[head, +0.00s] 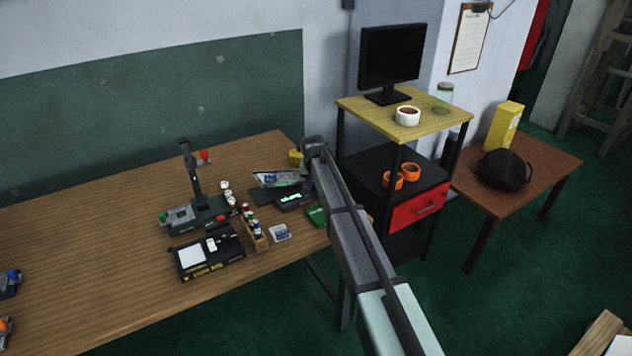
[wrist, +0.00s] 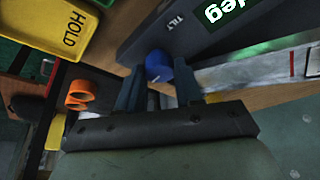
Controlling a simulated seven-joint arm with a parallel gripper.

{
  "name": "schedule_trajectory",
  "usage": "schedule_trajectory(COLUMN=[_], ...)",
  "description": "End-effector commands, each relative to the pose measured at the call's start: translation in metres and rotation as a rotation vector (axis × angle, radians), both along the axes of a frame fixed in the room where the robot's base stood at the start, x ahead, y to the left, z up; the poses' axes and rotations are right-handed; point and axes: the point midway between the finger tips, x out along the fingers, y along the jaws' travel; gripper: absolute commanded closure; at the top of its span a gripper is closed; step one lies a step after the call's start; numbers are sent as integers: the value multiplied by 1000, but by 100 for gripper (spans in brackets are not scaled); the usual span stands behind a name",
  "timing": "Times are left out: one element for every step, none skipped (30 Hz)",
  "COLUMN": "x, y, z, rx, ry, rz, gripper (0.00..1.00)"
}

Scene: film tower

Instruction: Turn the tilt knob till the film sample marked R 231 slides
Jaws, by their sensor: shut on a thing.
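My gripper (wrist: 160,84) is shut on a blue knob (wrist: 158,64), with one dark finger on each side of it. The knob is on a dark grey unit (wrist: 185,28) lettered TILT, next to a lit display ending in "deg" (wrist: 235,8). A clear, shiny film strip (wrist: 245,72) with a red line lies beside the knob in the wrist view. I cannot read R 231 on it. In the head view the unit with its green display (head: 291,198) is on the wooden table, and my gripper (head: 305,172) is at its far right, fingers mostly hidden.
A yellow tray lettered HOLD (wrist: 62,25) is left of the unit in the wrist view. A green tray (head: 317,216), small bottles (head: 250,220) and a black scale (head: 207,256) are nearby on the table. A shelf cart (head: 405,115) stands close on the right.

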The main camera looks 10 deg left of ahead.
Motion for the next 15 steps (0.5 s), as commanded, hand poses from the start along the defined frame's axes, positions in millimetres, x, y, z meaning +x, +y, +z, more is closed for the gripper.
schedule_trajectory(x=[0, 0, 0, 0, 0, 0, 0, 0, 0, 0, 0, 0, 0, 0, 0], y=[1, 1, 1, 1, 1, 1, 1, 1, 1, 1, 1, 1, 1, 1, 1], z=[0, 0, 0, 0, 0, 0, 0, 0, 0, 0, 0, 0, 0, 0, 0], rx=[0, 0, 0, 0, 0, 0, 0, 0, 0, 0, 0, 0, 0, 1, 1], ry=[0, 1, 1, 1, 1, 2, 2, 2, 1, 1, 1, 1, 1, 2, 2], rz=[-29, -48, -70, -86, -101, -118, -131, -141, -155, -162, -170, -178, -184, -188, -192], gripper=[95, 95, 95, 95, 95, 95, 95, 95, 95, 95, 95, 95, 95, 95, 95])
